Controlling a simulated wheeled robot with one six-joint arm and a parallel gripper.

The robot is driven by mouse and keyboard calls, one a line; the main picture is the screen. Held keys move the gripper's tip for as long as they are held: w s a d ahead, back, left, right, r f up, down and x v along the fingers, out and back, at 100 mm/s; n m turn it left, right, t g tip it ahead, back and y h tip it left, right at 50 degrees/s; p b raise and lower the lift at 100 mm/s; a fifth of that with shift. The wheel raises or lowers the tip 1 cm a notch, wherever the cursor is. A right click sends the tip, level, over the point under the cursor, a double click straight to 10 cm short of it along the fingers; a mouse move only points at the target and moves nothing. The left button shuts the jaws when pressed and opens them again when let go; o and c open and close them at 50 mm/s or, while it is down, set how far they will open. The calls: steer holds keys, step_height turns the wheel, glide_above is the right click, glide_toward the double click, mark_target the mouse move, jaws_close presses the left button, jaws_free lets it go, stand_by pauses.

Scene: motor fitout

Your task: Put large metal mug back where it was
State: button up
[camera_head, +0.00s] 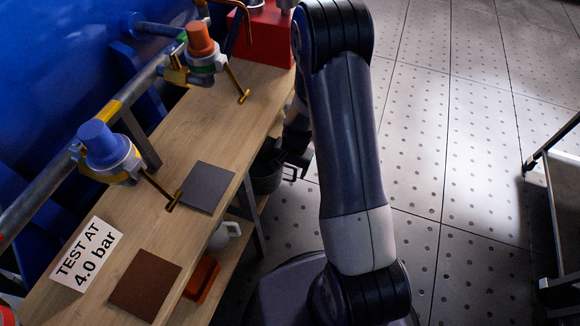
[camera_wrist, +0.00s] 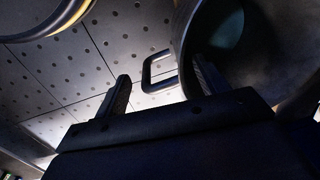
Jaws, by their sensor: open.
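The large metal mug (camera_head: 267,178) is dark grey and sits low beside the bench, apparently on the lower shelf; the bench top and my arm partly hide it. In the wrist view the mug (camera_wrist: 188,25) fills the upper right, its round mouth facing the camera. Its squared handle (camera_wrist: 161,72) points left. My gripper (camera_wrist: 160,72) is open, with the handle showing between its two fingers. The right finger overlaps the mug's wall or mouth; I cannot tell whether it touches. In the head view my gripper (camera_head: 299,160) is beside the mug, partly hidden by my arm.
The wooden bench (camera_head: 228,140) carries a grey mat (camera_head: 207,187), a brown mat (camera_head: 145,285) and a sign (camera_head: 86,255). Valves (camera_head: 103,145) and pipes run along its left. A white mug (camera_head: 222,236) and orange tray (camera_head: 202,279) sit below. Open floor (camera_head: 440,150) lies right.

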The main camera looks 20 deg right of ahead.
steer(key=shift+r, duration=0.1)
step_height(320, 180, up, 12)
steer(key=d+p, duration=0.1)
steer(key=p, duration=0.2)
steer(key=shift+s, duration=0.4)
steer(key=f+b, duration=0.1)
steer(key=f, duration=0.3)
steer(key=f+b, duration=0.1)
steer(key=f, duration=0.3)
steer(key=a+f+b, duration=0.1)
steer(key=f, duration=0.3)
steer(key=shift+w+f, duration=0.15)
steer(key=shift+w, duration=0.25)
steer(key=shift+w+r+p, duration=0.1)
steer(key=shift+r+p, duration=0.25)
steer(key=shift+r, duration=1.05)
